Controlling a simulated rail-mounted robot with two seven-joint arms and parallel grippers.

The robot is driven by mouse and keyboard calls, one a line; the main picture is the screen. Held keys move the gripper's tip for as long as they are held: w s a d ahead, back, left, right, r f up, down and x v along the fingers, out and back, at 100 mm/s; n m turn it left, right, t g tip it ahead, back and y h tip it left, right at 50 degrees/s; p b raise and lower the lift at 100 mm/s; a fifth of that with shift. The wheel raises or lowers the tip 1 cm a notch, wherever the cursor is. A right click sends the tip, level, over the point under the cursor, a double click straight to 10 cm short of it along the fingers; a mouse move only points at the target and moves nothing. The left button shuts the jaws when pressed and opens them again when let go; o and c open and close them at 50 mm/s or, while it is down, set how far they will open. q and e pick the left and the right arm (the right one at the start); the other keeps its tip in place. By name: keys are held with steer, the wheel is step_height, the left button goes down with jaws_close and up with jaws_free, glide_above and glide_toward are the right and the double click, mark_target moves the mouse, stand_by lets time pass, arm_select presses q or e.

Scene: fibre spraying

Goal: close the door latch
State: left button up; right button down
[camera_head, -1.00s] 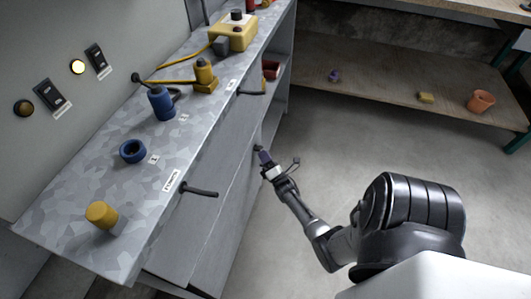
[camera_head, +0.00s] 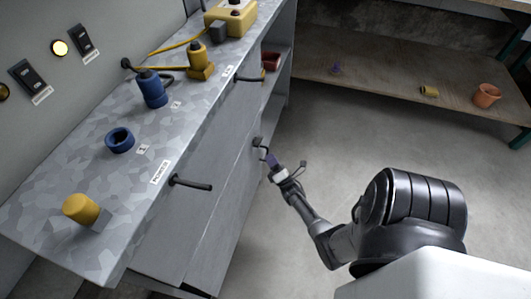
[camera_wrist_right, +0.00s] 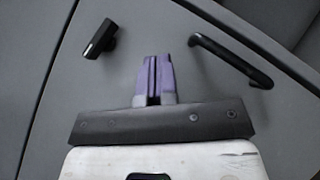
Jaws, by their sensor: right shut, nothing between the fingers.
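My right gripper (camera_head: 271,159) has purple fingers and is in front of the grey cabinet door (camera_head: 213,205). It also shows in the wrist view (camera_wrist_right: 155,68), with its fingers together and nothing between them. A short black latch (camera_wrist_right: 102,40) sits on the grey panel, up and left of the fingertips in that view. A longer black bar handle (camera_wrist_right: 230,60) is up and right of them. In the head view a small dark fitting (camera_head: 258,142) shows just beyond the fingertips. Whether the fingers touch the panel cannot be told. My left gripper is out of view.
Another black handle (camera_head: 190,183) juts from the cabinet's front. The grey worktop (camera_head: 60,215) above carries a yellow cylinder (camera_head: 81,209), a blue ring (camera_head: 119,141) and several blue and yellow parts. A wooden shelf (camera_head: 385,85) stands at the back. Floor beside the cabinet is clear.

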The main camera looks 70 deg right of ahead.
steer(key=s+f, duration=0.4)
steer(key=shift+s+a, duration=0.2)
steer(key=shift+a, duration=0.15)
stand_by(0.5)
